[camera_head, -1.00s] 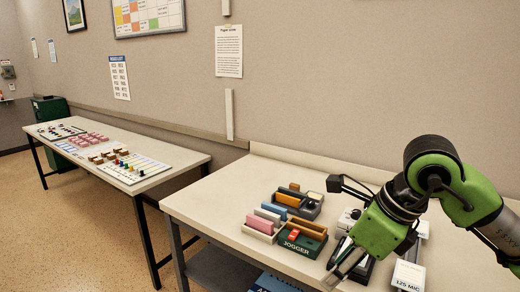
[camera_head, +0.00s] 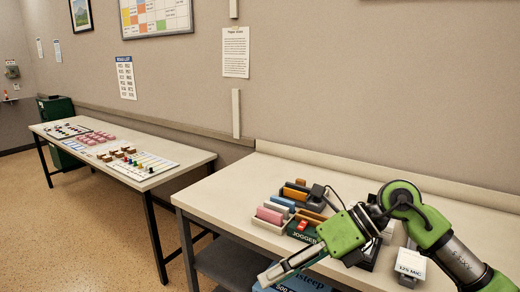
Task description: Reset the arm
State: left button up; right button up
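My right arm, green and black, comes in from the lower right of the head view. Its gripper (camera_head: 283,270) points to the lower left, over the front edge of the near table (camera_head: 222,205). The fingers look close together and lie nearly in line, so I cannot tell whether a gap is between them. Nothing shows in the fingers. My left arm and gripper are not in view.
On the near table, a tray (camera_head: 266,224) with colored blocks and the jogger (camera_head: 303,240) sit behind my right gripper. A white box marked 125 MIC (camera_head: 410,265) stands by the arm. A second table (camera_head: 188,157) with small pieces stands at the left.

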jog(key=w+a+f+m+t+y, duration=0.2)
jog(key=w+a+f+m+y, duration=0.1)
jog(key=w+m+y, duration=0.45)
jog(key=w+d+f+m+t, duration=0.4)
jog(key=w+f+m+t, duration=0.35)
jog(key=f+m, duration=0.2)
jog(key=s+d+f+m+t+h, duration=0.15)
jog(key=d+f+m+h, duration=0.3)
jog(key=f, duration=0.45)
jog(key=d+f+m+t+h, duration=0.2)
jog(key=d+f+m+h, duration=0.15)
jog(key=f+m, duration=0.45)
jog(key=s+d+f+m+t+h, duration=0.1)
jog(key=d+f+m+h, duration=0.25)
jog(key=f, duration=0.75)
jog(key=s+d+f+m+g+h, duration=0.3)
jog(key=s+f, duration=0.8)
jog(key=s+d+f+m+g+h, duration=0.2)
jog(key=s+d+f, duration=0.2)
jog(key=s+f, duration=0.75)
jog(key=s+f+m+g, duration=0.2)
jog(key=s+f, duration=0.3)
jog(key=s, duration=1)
jog(key=s+f+m+g+h, duration=0.1)
jog(key=s+f+g, duration=0.4)
jog(key=s, duration=1.1)
jog(key=shift+f+m+h, duration=0.3)
jog(key=shift+f+m, duration=0.2)
